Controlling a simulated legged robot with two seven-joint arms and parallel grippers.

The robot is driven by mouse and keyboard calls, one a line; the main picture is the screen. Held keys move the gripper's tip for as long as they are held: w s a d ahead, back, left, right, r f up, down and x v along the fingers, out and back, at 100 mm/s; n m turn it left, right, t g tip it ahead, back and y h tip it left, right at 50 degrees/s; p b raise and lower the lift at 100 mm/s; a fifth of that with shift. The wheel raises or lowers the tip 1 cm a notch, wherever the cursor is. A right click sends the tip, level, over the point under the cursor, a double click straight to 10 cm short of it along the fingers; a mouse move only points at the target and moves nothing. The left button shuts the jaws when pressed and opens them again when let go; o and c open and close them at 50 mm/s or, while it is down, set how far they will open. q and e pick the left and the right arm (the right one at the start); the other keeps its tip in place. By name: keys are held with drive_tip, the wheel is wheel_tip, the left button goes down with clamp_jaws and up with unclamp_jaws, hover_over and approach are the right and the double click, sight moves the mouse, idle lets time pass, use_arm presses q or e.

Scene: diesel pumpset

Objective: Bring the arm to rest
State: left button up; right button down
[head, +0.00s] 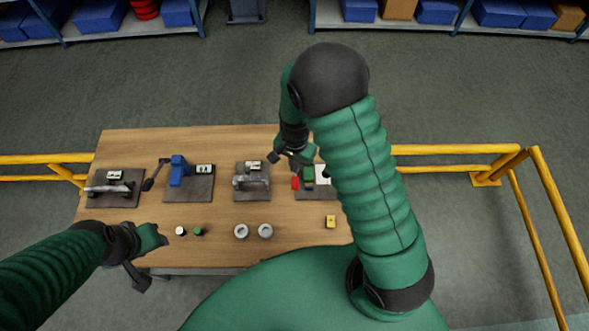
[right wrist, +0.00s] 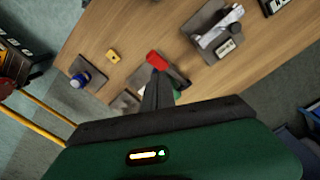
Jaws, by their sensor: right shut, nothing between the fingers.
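My right arm reaches over the wooden table (head: 220,142). Its gripper (head: 293,160) is above the table's far right part, close to a dark plate (head: 313,193) with a red piece (head: 295,183) at its edge. In the right wrist view the gripper's fingers (right wrist: 157,88) are together with nothing between them, and the red piece (right wrist: 157,62) shows just beyond their tips. I cannot tell how high the tips are above it. My left gripper (head: 138,278) hangs by the table's front left edge; its fingers are too small and dark to read.
Plates with a blue fixture (head: 179,172) and metal fixtures (head: 251,180) stand along the table. Two grey rings (head: 241,231), small white and green cylinders and a yellow block (head: 331,221) lie nearer. Yellow rails (head: 450,150) flank the table; shelves with bins (head: 437,12) are behind.

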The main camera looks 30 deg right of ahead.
idle(0.3)
drive_tip(key=s+f+n+b, duration=0.1)
drive_tip(key=b, duration=0.3)
drive_tip(key=s+f+n+b, duration=0.1)
drive_tip(key=f+n+b, duration=0.1)
drive_tip(key=b, duration=0.2)
drive_tip(key=s+a+f+n+t+b, duration=0.1)
drive_tip(key=f+b, duration=0.1)
drive_tip(key=b, duration=0.2)
drive_tip(key=shift+s+a+f+n, duration=0.1)
drive_tip(key=shift+n, duration=0.2)
drive_tip(key=s+f+n+t+b, duration=0.1)
drive_tip(key=s+f+n+b, duration=0.2)
drive_tip(key=s+n+b, duration=0.3)
drive_tip(key=b, duration=0.3)
drive_tip(key=shift+a+n+t, duration=0.3)
drive_tip(key=shift+s, duration=0.2)
